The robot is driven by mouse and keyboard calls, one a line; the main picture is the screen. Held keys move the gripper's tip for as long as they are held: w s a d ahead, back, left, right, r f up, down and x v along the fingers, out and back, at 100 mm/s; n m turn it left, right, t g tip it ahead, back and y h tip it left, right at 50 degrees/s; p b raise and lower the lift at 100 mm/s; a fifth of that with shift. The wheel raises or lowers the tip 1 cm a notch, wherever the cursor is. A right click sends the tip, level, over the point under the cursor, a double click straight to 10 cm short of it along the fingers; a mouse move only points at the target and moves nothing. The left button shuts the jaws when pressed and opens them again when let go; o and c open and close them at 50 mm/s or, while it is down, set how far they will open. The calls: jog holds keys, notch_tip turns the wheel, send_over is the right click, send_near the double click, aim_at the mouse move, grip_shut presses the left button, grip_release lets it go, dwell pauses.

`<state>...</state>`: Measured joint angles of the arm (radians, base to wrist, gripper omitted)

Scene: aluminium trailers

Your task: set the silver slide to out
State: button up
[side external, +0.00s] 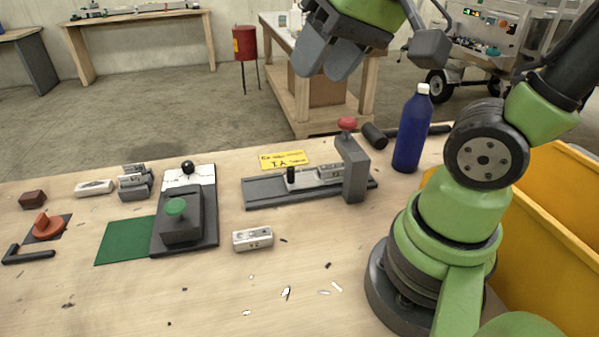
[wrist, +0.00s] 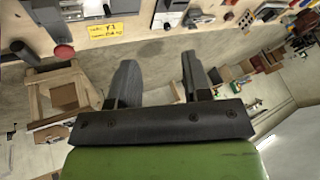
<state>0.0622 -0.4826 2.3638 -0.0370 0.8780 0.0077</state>
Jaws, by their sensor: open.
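The silver slide (side external: 318,179) lies on a long grey rail base (side external: 262,196) in the middle of the bench in the side external view. A small black knob (side external: 290,175) stands at its left end. Its right end meets a tall grey post (side external: 354,180) topped by a red knob (side external: 347,123). My gripper (side external: 321,72) is open and empty, high above and behind the rail, not touching it. In the wrist view my gripper (wrist: 158,60) shows two spread fingers with nothing between them. There the red knob (wrist: 63,52) is at the upper left; the slide is not clear.
A second fixture with a green knob (side external: 176,207) stands to the left on the bench. A loose silver block (side external: 252,239) lies in front of the rail. A yellow label (side external: 284,159) lies behind it. A blue bottle (side external: 411,135) and a yellow bin (side external: 545,235) are at right.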

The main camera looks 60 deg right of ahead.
jog(key=w+d+f+m+g+h, duration=0.1)
jog(key=w+d+f+g, duration=0.2)
jog(key=w+d+f, duration=0.5)
jog(key=m+g, duration=0.1)
jog(key=g, duration=0.2)
send_over(290, 167)
notch_tip(290, 167, down, 10)
jog(key=shift+s+a+f, duration=0.1)
jog(key=shift+a+f, duration=0.05)
jog(key=shift+f, duration=0.7)
notch_tip(290, 167, down, 9)
jog(key=shift+f, duration=0.1)
